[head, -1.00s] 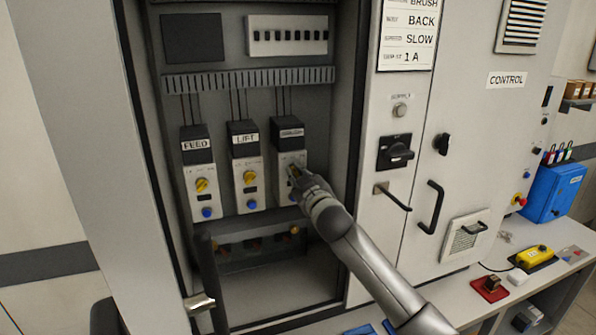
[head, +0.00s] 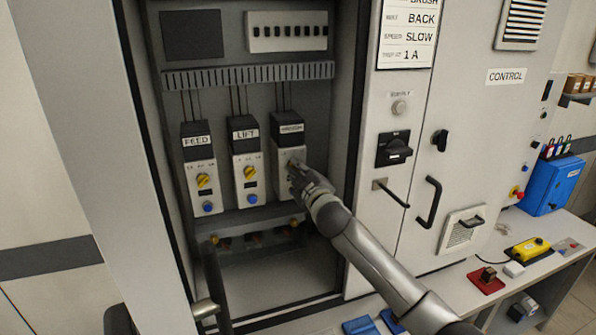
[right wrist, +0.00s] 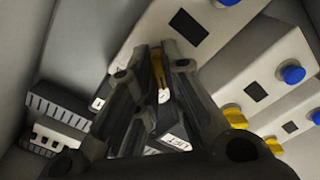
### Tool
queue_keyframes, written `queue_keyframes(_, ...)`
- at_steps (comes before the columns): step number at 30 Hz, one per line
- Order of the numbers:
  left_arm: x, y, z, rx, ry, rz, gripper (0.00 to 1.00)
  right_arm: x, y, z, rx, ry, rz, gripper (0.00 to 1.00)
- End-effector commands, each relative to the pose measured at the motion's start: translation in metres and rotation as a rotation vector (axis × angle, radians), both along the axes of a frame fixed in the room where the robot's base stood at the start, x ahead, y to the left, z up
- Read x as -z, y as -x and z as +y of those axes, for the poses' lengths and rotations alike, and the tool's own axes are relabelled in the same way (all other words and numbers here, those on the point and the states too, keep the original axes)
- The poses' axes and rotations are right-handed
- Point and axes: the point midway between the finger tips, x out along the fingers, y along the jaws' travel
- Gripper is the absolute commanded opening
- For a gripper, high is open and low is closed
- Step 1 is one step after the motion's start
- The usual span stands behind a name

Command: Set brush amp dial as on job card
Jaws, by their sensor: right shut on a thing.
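Three drive units hang in the open cabinet. The feed unit (head: 197,160) and lift unit (head: 245,155) each show a yellow dial and a blue button. The third unit (head: 289,138) has a label too blurred to read. My right gripper (head: 294,166) is at its front and hides its dial in the head view. In the right wrist view its fingers (right wrist: 155,75) are shut around a yellow dial (right wrist: 158,68). The job card (head: 408,35) reads BRUSH, BACK, SLOW and 1 A, with its top line cut off. I cannot make out my left gripper.
The control door (head: 480,130) has a black handle (head: 429,202). A dark upright bar (head: 215,285) stands before the cabinet's lower left.

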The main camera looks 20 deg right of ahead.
Motion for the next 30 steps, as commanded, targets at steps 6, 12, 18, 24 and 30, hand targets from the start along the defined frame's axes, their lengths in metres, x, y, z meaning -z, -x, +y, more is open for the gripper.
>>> queue_keyframes(6, 0.000, 0.000, 0.000, 0.000, 0.000, 0.000, 0.35, 0.000, 0.000, 0.000, 0.000, -0.001, 0.000, 0.14)
queue_keyframes(12, 0.000, 0.000, 0.000, 0.000, 0.000, 0.000, 0.35, 0.000, 0.000, 0.000, 0.000, -0.002, 0.000, 0.31)
queue_keyframes(18, 0.000, 0.000, 0.001, 0.001, -0.001, 0.000, 0.35, 0.000, 0.000, 0.000, 0.000, -0.002, 0.000, 0.31)
queue_keyframes(24, 0.000, 0.001, 0.002, 0.000, -0.002, 0.001, 0.35, 0.001, 0.007, 0.000, -0.001, -0.002, 0.001, 0.31)
queue_keyframes(30, 0.000, 0.000, 0.001, 0.000, -0.001, 0.001, 0.35, 0.001, 0.030, -0.001, -0.001, -0.002, 0.000, 0.31)
